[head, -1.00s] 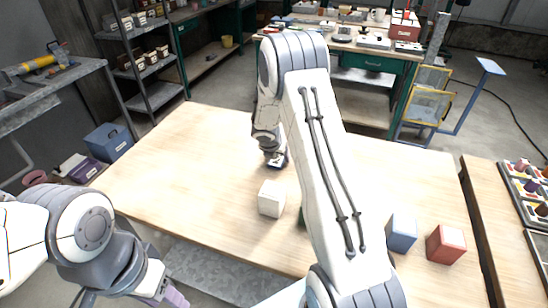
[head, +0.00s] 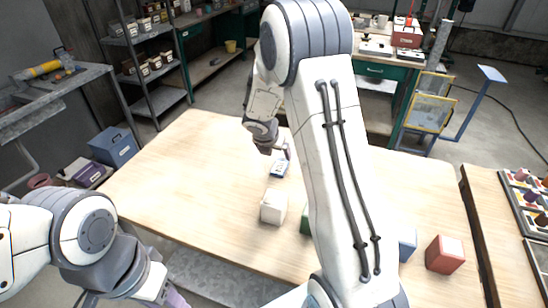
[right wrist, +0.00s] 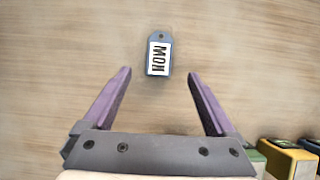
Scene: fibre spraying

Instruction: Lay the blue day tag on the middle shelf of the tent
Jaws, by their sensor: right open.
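The blue day tag (right wrist: 158,68) lies flat on the wooden table, with a white label reading MON, in the right wrist view. In the head view the tag (head: 279,169) lies just behind the white block. My right gripper (head: 282,150) is open and empty above the table. In the right wrist view its two purple fingers (right wrist: 160,88) are spread, and the tag lies ahead of the gap between them. My left gripper (head: 175,299) shows only partly at the bottom edge of the head view. I see no tent in these frames.
The table's left part (head: 180,180) is clear. A side table with trays (head: 525,195) stands at the right.

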